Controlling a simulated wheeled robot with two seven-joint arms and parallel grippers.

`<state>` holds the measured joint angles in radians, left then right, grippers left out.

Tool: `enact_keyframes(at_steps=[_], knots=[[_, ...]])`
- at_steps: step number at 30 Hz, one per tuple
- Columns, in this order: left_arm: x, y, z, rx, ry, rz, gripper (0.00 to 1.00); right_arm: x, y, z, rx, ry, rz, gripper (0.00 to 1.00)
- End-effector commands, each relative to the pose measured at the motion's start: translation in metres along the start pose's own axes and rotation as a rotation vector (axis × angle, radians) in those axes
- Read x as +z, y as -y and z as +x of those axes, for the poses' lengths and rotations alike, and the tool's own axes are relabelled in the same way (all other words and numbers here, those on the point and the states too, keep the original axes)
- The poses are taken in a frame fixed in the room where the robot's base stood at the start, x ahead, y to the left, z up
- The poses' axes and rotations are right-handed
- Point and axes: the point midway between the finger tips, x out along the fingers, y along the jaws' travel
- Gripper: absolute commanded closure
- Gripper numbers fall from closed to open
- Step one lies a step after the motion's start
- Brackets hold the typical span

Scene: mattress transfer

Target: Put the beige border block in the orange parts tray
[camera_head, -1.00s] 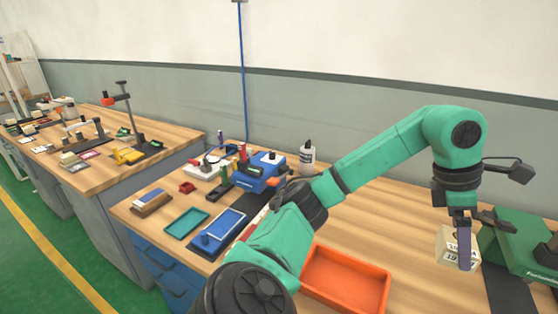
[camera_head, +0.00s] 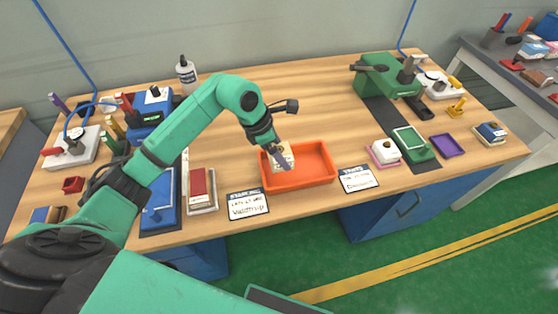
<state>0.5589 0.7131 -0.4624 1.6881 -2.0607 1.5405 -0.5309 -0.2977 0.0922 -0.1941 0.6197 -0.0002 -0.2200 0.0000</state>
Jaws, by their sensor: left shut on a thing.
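The beige border block (camera_head: 287,149) is a small pale block with dark lettering on its side. My left gripper (camera_head: 281,160) is shut on it, fingers pointing down. The gripper holds the block at the left part of the orange parts tray (camera_head: 314,168), inside the outline of its rim as seen from here. I cannot tell whether the block touches the tray floor. The rest of the tray looks empty. My right gripper is not in view.
Label cards (camera_head: 248,205) and (camera_head: 358,179) lie either side of the tray's front. A red-topped block (camera_head: 201,190) and a blue tray (camera_head: 158,200) are on the left. A green machine (camera_head: 388,76) stands at back right. The table behind the tray is clear.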

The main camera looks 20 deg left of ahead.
Motion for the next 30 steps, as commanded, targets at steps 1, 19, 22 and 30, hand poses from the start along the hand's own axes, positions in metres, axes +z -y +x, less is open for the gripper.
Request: enact_keyframes(at_steps=[1, 19, 22, 30], knots=[[-0.003, 0.001, 0.008, -0.003, 0.0, -0.001, 0.82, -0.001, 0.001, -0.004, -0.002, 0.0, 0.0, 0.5], [-0.024, -0.001, 0.059, 0.002, 0.002, 0.002, 0.82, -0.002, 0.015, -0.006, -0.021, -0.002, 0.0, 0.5], [-0.024, -0.001, 0.059, 0.002, 0.001, 0.001, 0.0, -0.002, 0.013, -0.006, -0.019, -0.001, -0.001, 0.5], [-0.022, -0.001, 0.055, 0.001, 0.002, 0.001, 0.0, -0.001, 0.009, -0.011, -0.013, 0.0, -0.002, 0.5]])
